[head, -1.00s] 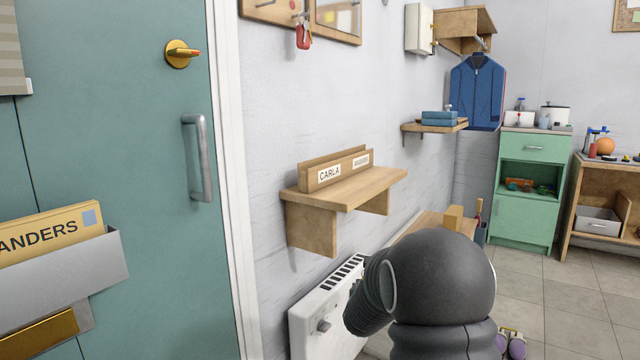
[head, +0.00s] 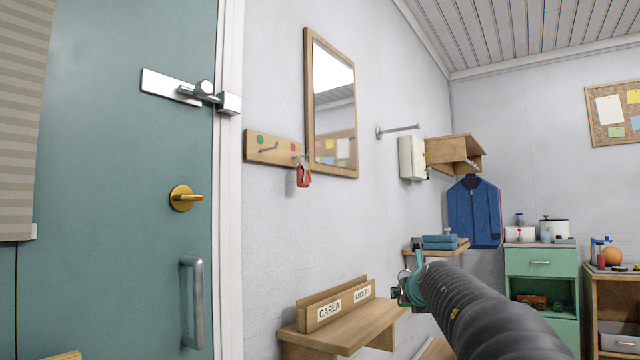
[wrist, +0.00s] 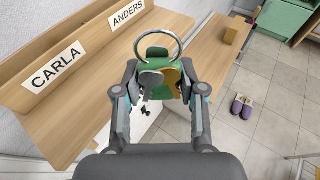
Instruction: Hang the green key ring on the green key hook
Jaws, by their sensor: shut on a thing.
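The green key ring shows in the wrist view, with a green fob (wrist: 157,53), a metal ring standing up at the top, and a silver and a brass key. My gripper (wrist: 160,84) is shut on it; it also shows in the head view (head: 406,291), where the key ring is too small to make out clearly. The green key hook (head: 268,149) is a bare peg below a green dot on the wooden hook board (head: 251,148), beside the door. My gripper is below and to the right of it in the head view.
A red key ring (head: 303,176) hangs below the red dot on the same board. A framed mirror (head: 311,100) is to the right of the board. A wooden shelf (head: 345,331) with CARLA and ANDERS labels juts out below. The wall between board and shelf is clear.

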